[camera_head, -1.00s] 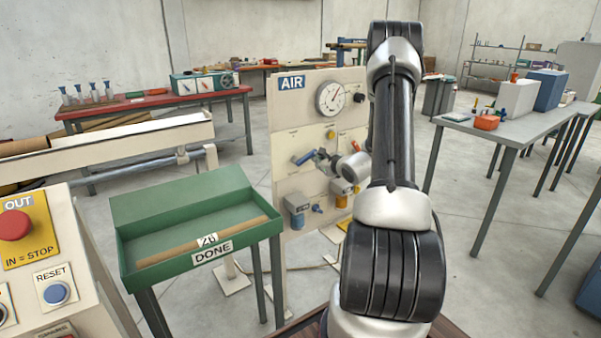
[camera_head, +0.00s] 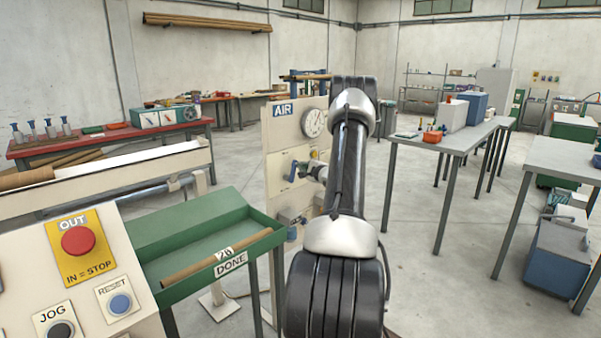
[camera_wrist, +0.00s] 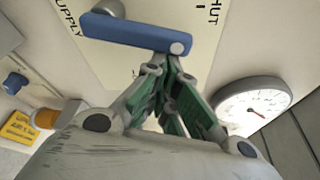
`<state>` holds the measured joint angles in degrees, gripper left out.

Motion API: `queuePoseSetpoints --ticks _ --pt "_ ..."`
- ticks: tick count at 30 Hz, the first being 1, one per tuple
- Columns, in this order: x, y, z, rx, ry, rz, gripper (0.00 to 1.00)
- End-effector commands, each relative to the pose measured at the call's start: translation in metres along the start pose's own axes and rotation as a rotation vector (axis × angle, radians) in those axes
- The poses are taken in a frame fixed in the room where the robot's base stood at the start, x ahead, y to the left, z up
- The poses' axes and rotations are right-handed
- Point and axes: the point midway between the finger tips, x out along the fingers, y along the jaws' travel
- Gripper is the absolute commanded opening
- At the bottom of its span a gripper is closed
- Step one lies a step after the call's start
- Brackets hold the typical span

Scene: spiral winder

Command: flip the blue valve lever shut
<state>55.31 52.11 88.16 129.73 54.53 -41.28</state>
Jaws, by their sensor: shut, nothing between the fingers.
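The blue valve lever (camera_head: 292,172) is on the upright AIR panel (camera_head: 277,137), left of my arm. In the wrist view the lever (camera_wrist: 135,34) crosses the top of the picture, between the SUPPLY lettering and a partly cut-off word ending in "HUT". A grey round part shows behind its left end. My gripper (camera_wrist: 171,72) is shut and empty, its fingertips just beside the lever's right end; I cannot tell whether they touch. In the head view my gripper (camera_head: 304,168) is small and partly hidden by my arm.
A pressure gauge (camera_wrist: 253,103) is on the panel right of the gripper. A yellow label (camera_wrist: 20,128) and a small blue knob (camera_wrist: 14,83) are at left. The green DONE tray (camera_head: 200,233) and the control box (camera_head: 70,285) stand in front, left of the panel.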

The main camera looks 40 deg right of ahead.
Motion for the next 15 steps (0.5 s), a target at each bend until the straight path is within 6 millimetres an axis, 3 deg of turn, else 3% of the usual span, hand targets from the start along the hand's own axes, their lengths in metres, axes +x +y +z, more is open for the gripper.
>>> queuePoseSetpoints --ticks 15 --pt "-0.0034 -0.0068 0.0105 0.004 -0.001 0.002 0.0"
